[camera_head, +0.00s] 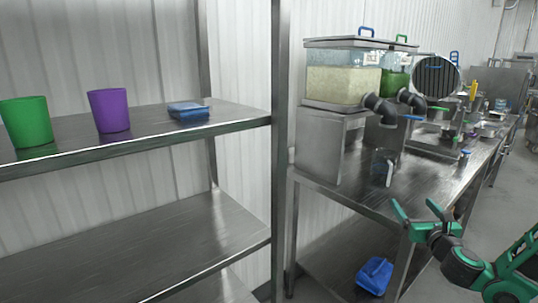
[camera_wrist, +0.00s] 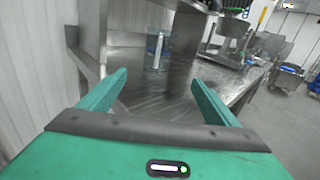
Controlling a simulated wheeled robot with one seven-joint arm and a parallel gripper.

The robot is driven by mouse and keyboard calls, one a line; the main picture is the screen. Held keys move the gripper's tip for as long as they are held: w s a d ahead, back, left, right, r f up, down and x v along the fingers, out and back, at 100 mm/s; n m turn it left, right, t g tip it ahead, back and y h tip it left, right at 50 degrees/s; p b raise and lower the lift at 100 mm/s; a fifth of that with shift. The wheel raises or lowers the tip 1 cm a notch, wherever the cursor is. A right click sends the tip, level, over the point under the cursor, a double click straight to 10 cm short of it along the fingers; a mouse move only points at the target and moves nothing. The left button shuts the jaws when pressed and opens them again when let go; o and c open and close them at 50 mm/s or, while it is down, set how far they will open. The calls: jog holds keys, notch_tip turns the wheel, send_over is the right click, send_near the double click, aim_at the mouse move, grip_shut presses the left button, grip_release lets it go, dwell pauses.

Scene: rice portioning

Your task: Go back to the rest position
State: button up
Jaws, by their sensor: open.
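My gripper (camera_head: 420,208) is at the lower right of the head view, in front of the steel table's near edge. Its two green fingers are spread apart and nothing is between them. In the wrist view my gripper (camera_wrist: 158,92) is also open and empty, with the tabletop beyond the fingers. A clear cup with a pale handle (camera_head: 383,168) stands on the table below the dispenser taps, apart from the fingers. It shows beyond the fingers in the wrist view (camera_wrist: 156,52).
A steel table (camera_head: 345,190) carries dispensers (camera_head: 340,85) with dark spouts. A blue container (camera_head: 374,275) lies on its lower shelf. The left shelf (camera_head: 235,115) holds a green cup (camera_head: 27,122), a purple cup (camera_head: 109,110) and a blue box (camera_head: 188,110). Floor is open at right.

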jog(key=s+a+f+n+g+y, duration=0.1)
jog(key=a+n+g+y, duration=0.2)
jog(key=a+n+y, duration=0.7)
jog(key=s+a+f+n+g+h, duration=0.2)
jog(key=s+a+f+n+g, duration=0.35)
jog(key=n, duration=0.55)
jog(key=s+d+r+n+g+h, duration=0.2)
jog(key=s+d+n+g, duration=0.1)
jog(key=s, duration=0.8)
jog(key=s+d+r+n+g+h, duration=0.2)
jog(key=s+d+n+g, duration=0.1)
jog(key=s, duration=0.9)
jog(key=s+d+r+n+g+h, duration=0.2)
jog(key=s+d+r+n+g, duration=0.1)
jog(key=s, duration=0.8)
jog(key=shift+s+d, duration=0.35)
jog(key=shift+d, duration=0.55)
